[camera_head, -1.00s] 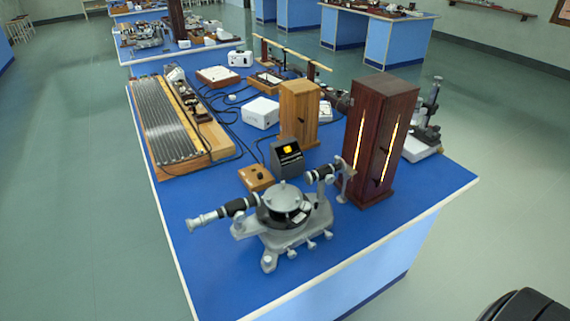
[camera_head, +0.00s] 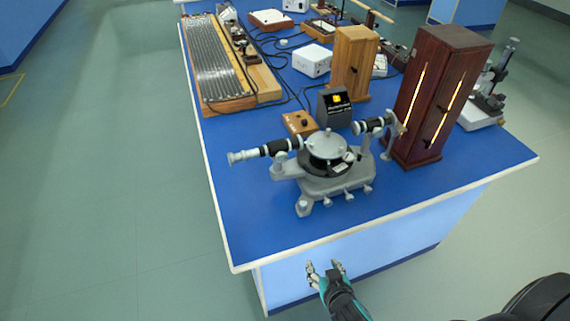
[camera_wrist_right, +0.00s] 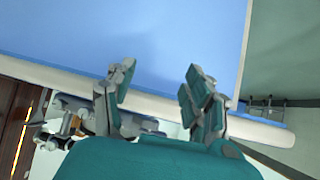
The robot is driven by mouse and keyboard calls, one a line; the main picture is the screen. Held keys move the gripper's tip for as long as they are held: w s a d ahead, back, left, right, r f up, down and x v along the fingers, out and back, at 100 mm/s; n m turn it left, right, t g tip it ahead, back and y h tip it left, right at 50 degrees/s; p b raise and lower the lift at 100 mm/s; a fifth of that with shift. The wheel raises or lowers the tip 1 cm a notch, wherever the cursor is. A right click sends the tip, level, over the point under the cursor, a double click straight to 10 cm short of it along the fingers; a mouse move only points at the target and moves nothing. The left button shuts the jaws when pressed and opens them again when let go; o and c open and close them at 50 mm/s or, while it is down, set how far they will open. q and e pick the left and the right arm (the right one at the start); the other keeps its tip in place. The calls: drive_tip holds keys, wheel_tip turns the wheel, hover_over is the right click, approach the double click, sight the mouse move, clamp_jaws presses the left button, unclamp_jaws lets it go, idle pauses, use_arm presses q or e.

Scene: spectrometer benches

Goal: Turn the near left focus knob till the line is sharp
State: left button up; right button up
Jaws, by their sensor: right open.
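The grey spectrometer (camera_head: 325,165) stands on the blue bench top near its front edge. Its telescope (camera_head: 262,151) points left, and its collimator (camera_head: 372,125) points right toward the dark wooden lamp box. Small knobs (camera_head: 347,195) line the near side of its base; I cannot tell which knob is the focus knob. The dark display box (camera_head: 334,106) behind it shows a small yellow patch. My right gripper (camera_head: 325,267) is open and empty, in front of the bench and apart from the spectrometer. In the right wrist view its fingers (camera_wrist_right: 160,95) are spread. My left gripper is out of view.
The dark wooden lamp box (camera_head: 432,95) with bright slits stands right of the spectrometer. A lighter wooden box (camera_head: 352,64), a white box (camera_head: 312,60) and a ribbed board (camera_head: 220,65) are behind. The bench's front left corner is clear.

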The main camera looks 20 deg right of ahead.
sight(283, 158)
drive_tip(key=w+a+r+m+t+y, duration=0.2)
drive_tip(key=r+t, duration=0.6)
drive_tip(key=r, duration=1.3)
drive_tip(key=shift+n, duration=0.6)
drive_tip(key=w+p, duration=0.1)
drive_tip(key=w, duration=0.5)
drive_tip(key=w+a+p, duration=0.1)
drive_tip(key=w+p, duration=0.1)
drive_tip(key=w, duration=0.4)
drive_tip(key=w+a+p, duration=0.1)
drive_tip(key=w, duration=0.5)
drive_tip(key=shift+w+r, duration=0.15)
drive_tip(key=shift+w, duration=0.25)
drive_tip(key=shift+c, duration=0.3)
clamp_jaws()
drive_tip(key=shift+n, duration=0.3)
